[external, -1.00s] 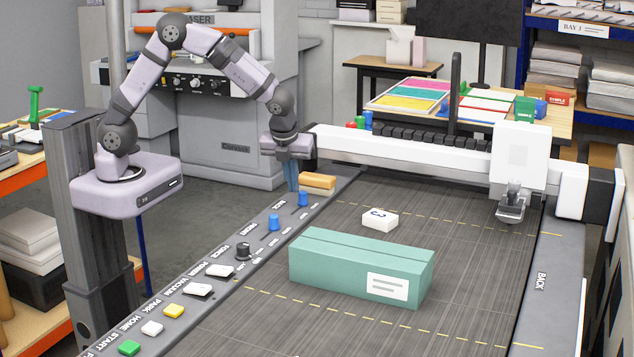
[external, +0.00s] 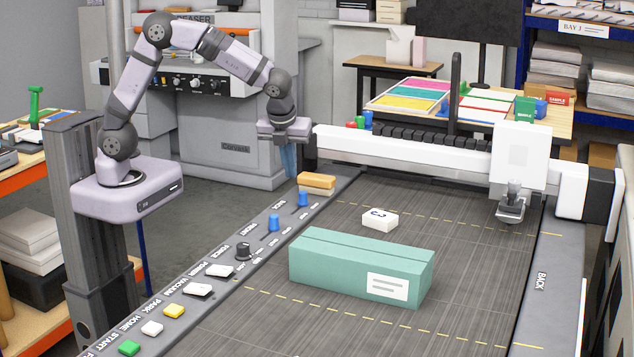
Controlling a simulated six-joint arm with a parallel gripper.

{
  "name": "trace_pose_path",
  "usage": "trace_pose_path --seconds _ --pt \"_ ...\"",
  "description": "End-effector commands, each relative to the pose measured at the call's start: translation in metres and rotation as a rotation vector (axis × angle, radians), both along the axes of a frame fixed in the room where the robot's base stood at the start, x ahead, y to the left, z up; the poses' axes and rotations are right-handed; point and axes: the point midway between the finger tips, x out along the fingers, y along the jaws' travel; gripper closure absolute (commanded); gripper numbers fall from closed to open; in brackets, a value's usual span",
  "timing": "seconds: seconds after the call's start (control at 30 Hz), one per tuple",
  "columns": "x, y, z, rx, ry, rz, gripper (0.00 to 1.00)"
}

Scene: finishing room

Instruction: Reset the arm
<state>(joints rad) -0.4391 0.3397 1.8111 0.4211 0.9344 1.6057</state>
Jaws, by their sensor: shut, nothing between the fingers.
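My gripper (external: 289,174) hangs from my arm in the external view, pointing down with its bluish fingers together and nothing between them. It is in the air beside the far end of the cutting table's control strip (external: 222,249), just left of the orange-topped block (external: 317,181). It looks apart from the block and the strip. My arm is bent in an arch above its base on the dark column at the left.
A teal box (external: 345,262) and a small white block (external: 380,219) rest on the dark table bed (external: 420,207). A white gantry (external: 400,146) spans the back. Blue sliders (external: 274,222), a dark knob and several coloured buttons line the strip. A grey machine (external: 225,130) stands behind my arm.

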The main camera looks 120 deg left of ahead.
Motion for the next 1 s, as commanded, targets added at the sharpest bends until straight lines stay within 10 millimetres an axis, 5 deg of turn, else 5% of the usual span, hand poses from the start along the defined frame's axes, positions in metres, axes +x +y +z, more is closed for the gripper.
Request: trace_pose_path --seconds 0.27,0.43,0.57,0.83,1.0 --pt "0.003 0.000 0.000 0.013 -0.095 0.235 1.00" --pt "0.009 -0.006 -0.005 -0.003 -0.242 0.572 1.00" --pt "-0.003 -0.026 -0.028 -0.046 -0.305 0.892 1.00" --pt "-0.068 -0.102 -0.075 -0.100 -0.307 1.556 1.00" --pt "-0.114 -0.170 -0.081 -0.127 -0.255 1.691 1.00"
